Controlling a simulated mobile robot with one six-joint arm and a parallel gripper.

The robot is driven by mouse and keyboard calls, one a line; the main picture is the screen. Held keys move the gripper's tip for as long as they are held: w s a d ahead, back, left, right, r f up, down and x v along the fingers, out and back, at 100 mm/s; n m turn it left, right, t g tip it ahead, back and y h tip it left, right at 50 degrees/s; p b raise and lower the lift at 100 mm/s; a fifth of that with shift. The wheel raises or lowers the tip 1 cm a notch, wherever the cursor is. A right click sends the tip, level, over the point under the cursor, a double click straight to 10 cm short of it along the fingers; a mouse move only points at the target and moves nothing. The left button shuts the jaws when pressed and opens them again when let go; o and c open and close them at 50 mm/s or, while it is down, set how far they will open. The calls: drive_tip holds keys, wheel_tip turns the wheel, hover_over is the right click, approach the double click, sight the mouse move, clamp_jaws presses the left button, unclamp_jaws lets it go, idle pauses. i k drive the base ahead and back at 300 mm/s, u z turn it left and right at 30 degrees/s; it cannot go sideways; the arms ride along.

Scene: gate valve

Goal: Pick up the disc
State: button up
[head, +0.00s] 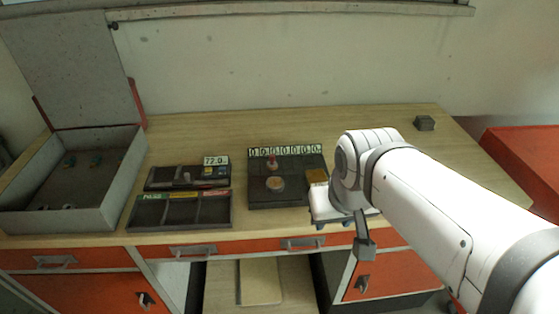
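A small round tan piece that looks like the disc (275,183) lies on a dark panel (262,199) near the middle of the workbench. A small red-topped part (272,161) stands just behind it. My gripper (364,248) is to the right of the panel, near the bench's front edge, and apart from the disc.
Dark labelled trays (180,211) lie left of the panel. A grey open case (98,201) with small parts stands at far left. A yellowish block (316,175) sits on the panel's right side. A small dark box (424,123) stands at back right. The bench behind the panel is clear.

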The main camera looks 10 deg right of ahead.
sight(274, 184)
drive_tip(key=z, duration=1.15)
drive_tip(key=k, duration=0.7)
drive_tip(key=u, duration=1)
drive_tip(key=i, duration=1)
drive_tip(key=u, duration=0.05)
